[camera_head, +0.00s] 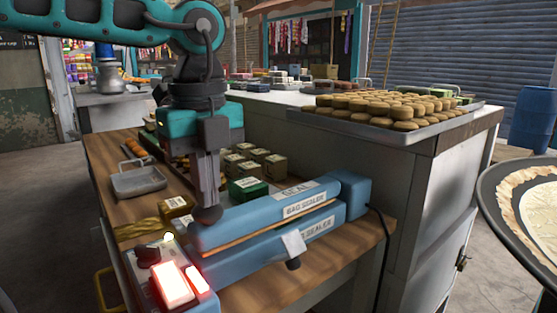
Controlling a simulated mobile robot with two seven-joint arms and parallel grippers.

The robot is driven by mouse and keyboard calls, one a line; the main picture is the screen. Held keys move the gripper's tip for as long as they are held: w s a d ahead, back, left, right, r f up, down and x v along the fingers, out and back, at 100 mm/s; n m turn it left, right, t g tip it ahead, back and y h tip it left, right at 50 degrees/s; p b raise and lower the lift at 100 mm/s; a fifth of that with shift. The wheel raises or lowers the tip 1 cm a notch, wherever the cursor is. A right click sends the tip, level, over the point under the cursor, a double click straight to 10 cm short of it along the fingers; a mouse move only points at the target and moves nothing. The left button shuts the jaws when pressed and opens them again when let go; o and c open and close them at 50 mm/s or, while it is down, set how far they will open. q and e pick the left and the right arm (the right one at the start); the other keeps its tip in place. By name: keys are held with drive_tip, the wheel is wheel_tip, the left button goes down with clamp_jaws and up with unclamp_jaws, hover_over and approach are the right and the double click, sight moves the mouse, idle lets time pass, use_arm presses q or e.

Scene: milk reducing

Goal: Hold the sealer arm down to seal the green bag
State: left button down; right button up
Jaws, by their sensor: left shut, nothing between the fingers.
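The blue bag sealer stands on the wooden table. Its upper arm (240,222), labelled SEAL and BAG SEALER, lies low over the blue base (234,262), with a thin brown strip between them. My left gripper (208,214) is shut and empty, pointing down, with its tips at the left end of the sealer arm; I cannot tell whether they touch it. A green package (247,188) with a pale label is partly hidden behind the sealer arm. I cannot make out a green bag between the jaws. My right gripper is not in view.
A control box with a glowing red light (172,286) sits at the sealer's left front. A metal tray (138,181) and several small labelled packages (274,167) stand behind. A counter with a tray of round cakes (380,108) is at the right, beside a round pan (490,205).

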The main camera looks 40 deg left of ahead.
use_arm(q)
drive_tip(key=shift+r+p, duration=1.1)
drive_tip(key=shift+r, duration=0.65)
drive_tip(key=shift+r+p, duration=0.95)
drive_tip(key=shift+r, duration=0.25)
wheel_tip(320, 180, up, 9)
drive_tip(key=p, duration=0.7)
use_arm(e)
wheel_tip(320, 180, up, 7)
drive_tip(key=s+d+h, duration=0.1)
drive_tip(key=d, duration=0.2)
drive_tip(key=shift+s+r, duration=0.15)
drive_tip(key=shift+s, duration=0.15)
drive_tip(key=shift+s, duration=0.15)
